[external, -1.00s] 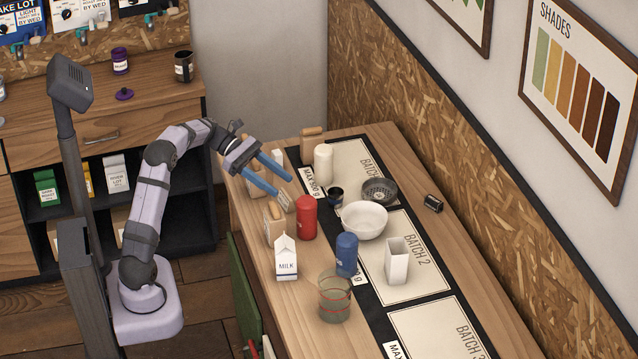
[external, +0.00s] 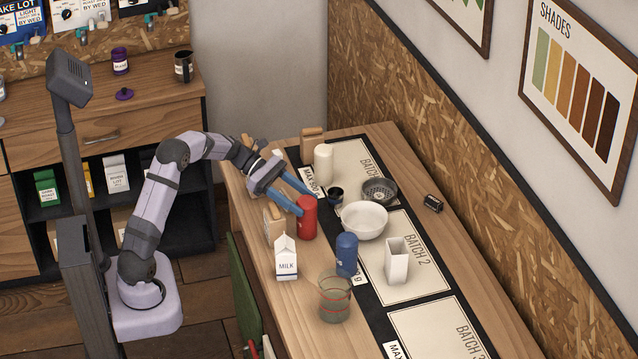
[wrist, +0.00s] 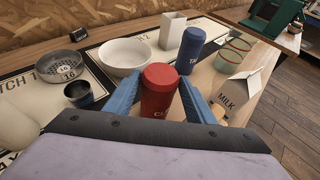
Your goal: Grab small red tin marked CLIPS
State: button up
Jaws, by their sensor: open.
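The small red tin (external: 307,219) stands upright on the wooden table, left of the white bowl. In the wrist view the red tin (wrist: 159,91) stands between my two blue fingers, with its lettering partly hidden by my gripper's body. My gripper (external: 306,201) is open, its blue fingertips reaching to the tin's far and near sides. In the wrist view my gripper (wrist: 160,95) has a finger on each side of the tin, and I see no firm contact.
A white bowl (external: 364,221), a blue tin (external: 346,255) and a milk carton (external: 286,258) stand close around the red tin. A small dark cup (external: 335,195), a sieve (external: 379,191), a white square cup (external: 397,262) and a glass (external: 334,297) are also on the table.

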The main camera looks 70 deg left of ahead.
jog(key=shift+x, duration=1.1)
jog(key=shift+c, duration=0.5)
jog(key=shift+r, duration=0.1)
jog(key=c, duration=0.9)
